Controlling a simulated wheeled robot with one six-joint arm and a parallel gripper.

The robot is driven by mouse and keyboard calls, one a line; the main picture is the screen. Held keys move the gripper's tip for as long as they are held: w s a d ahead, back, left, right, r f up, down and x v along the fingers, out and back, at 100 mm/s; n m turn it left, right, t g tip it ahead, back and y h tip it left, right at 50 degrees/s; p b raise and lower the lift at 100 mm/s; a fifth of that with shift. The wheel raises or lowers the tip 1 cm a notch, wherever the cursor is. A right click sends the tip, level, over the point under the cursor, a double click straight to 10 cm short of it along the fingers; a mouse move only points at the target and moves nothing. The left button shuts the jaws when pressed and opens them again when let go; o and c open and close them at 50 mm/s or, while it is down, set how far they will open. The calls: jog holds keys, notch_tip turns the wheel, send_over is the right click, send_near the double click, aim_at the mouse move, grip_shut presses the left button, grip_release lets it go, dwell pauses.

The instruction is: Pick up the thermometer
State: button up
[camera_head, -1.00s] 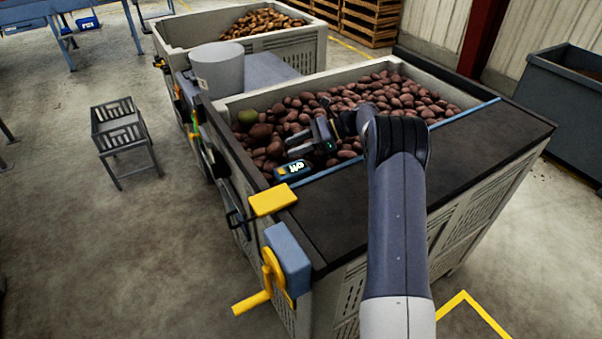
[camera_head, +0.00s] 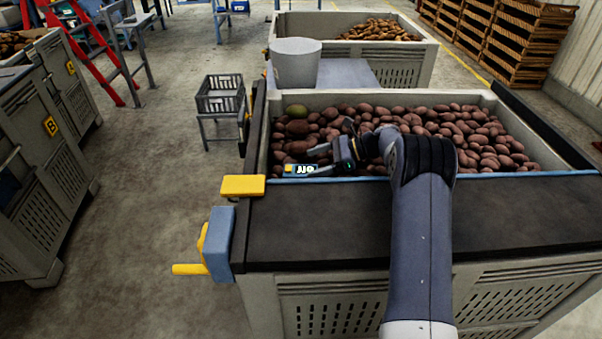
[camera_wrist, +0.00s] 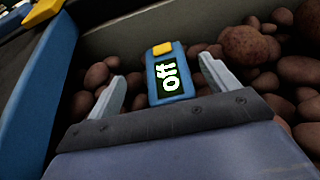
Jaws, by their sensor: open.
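The thermometer (camera_head: 300,170) is a small blue device with a yellow end and a dark display reading "off". It lies at the near left edge of the potatoes in the bin, by the blue strip. In the wrist view the thermometer (camera_wrist: 168,75) lies between the two fingers of my gripper (camera_wrist: 160,92), with its yellow end pointing away. The fingers are apart, one on each side, and do not visibly touch it. In the head view my gripper (camera_head: 325,160) is over the potatoes beside the thermometer. Its far details are small there.
Potatoes (camera_head: 440,130) fill the bin (camera_head: 262,140) around my gripper. A blue strip (camera_head: 390,178) and a dark belt (camera_head: 330,215) run along the near side. A yellow block (camera_head: 243,185) and crank (camera_head: 190,268) sit at the left corner. A grey bucket (camera_head: 296,65) stands behind.

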aim_at(292, 168)
jog(key=p+x, duration=0.1)
jog(key=x, duration=0.5)
jog(key=shift+w+a+f, duration=0.1)
jog(key=shift+w+f, duration=0.05)
jog(key=shift+w, duration=0.05)
jog(key=c, duration=1.1)
jog(key=shift+c, duration=0.2)
